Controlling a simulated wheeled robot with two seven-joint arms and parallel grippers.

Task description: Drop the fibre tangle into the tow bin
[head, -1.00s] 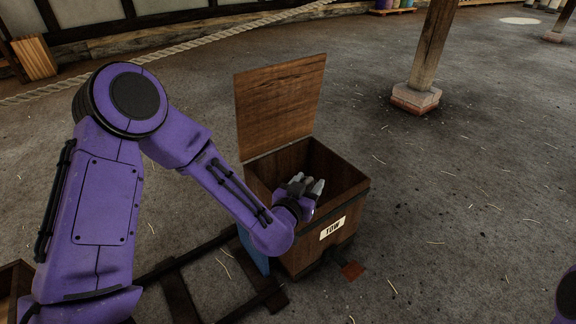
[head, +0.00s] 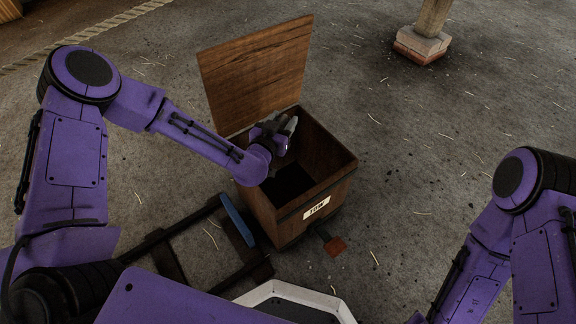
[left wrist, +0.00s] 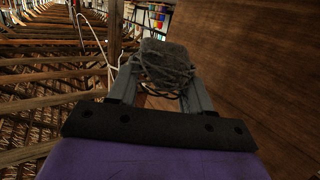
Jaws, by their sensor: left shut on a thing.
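The tow bin (head: 327,197) is a brown wooden box with a white TOW label on its front. Its lid (head: 257,73) stands open at the back left. My left gripper (head: 289,127) is over the back left part of the bin's opening, near the lid. In the left wrist view, the left gripper (left wrist: 163,88) is shut on the fibre tangle (left wrist: 165,66), a dark grey bundle of loose strands between the fingers. In the head view the tangle is hard to make out. My right arm shows at the right; its gripper is out of frame.
A dark frame with a blue end (head: 237,219) lies left of the bin. A post on a brick footing (head: 421,45) stands at the back right. The floor right of the bin is clear, with scattered straws.

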